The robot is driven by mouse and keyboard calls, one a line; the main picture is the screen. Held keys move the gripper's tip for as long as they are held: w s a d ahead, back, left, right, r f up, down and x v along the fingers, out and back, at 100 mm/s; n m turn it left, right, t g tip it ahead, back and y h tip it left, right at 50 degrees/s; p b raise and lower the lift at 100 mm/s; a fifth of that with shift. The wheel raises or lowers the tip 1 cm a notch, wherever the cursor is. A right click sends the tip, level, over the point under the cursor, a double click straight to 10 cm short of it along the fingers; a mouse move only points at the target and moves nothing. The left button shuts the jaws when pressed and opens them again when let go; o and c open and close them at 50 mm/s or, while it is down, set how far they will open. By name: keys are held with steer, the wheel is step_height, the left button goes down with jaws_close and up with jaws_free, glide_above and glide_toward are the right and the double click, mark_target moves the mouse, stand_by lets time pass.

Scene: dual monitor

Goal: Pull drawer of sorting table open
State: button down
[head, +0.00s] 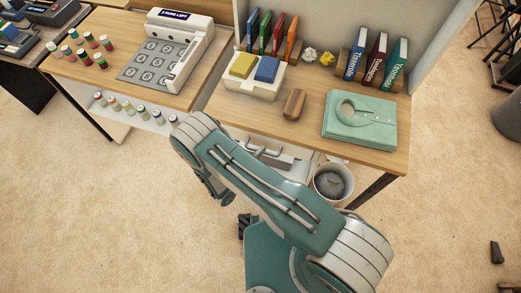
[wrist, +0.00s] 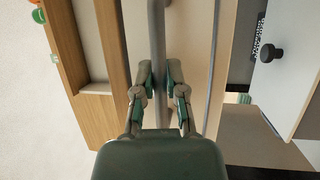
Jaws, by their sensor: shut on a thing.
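The sorting table (head: 240,115) appears to be the wooden desk with yellow and blue blocks on a cream base. Under its front edge is a pale drawer (head: 285,162) with a grey bar handle (head: 262,150), partly hidden by my arm. In the wrist view my gripper (wrist: 160,88) has its two fingers on either side of a grey bar handle (wrist: 158,40), shut on it. The handle runs upright in that view, in front of a pale panel. My gripper's fingertips cannot be made out in the head view. How far the drawer stands out cannot be told.
A grey bin (head: 332,181) stands below the desk on the right. A second wooden table (head: 85,75) with a button machine and small bottles adjoins on the left. The wrist view shows a black knob (wrist: 272,52) at right. The carpet in front is mostly clear.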

steer(key=s+a, duration=0.5)
steer(key=s, duration=0.7)
steer(key=s+a, duration=0.4)
steer(key=s, duration=0.7)
steer(key=shift+s+a+f, duration=0.15)
steer(key=shift+s+a, duration=0.2)
steer(key=c, duration=0.7)
jaws_free()
steer(key=v, duration=1.2)
steer(key=shift+a, duration=0.1)
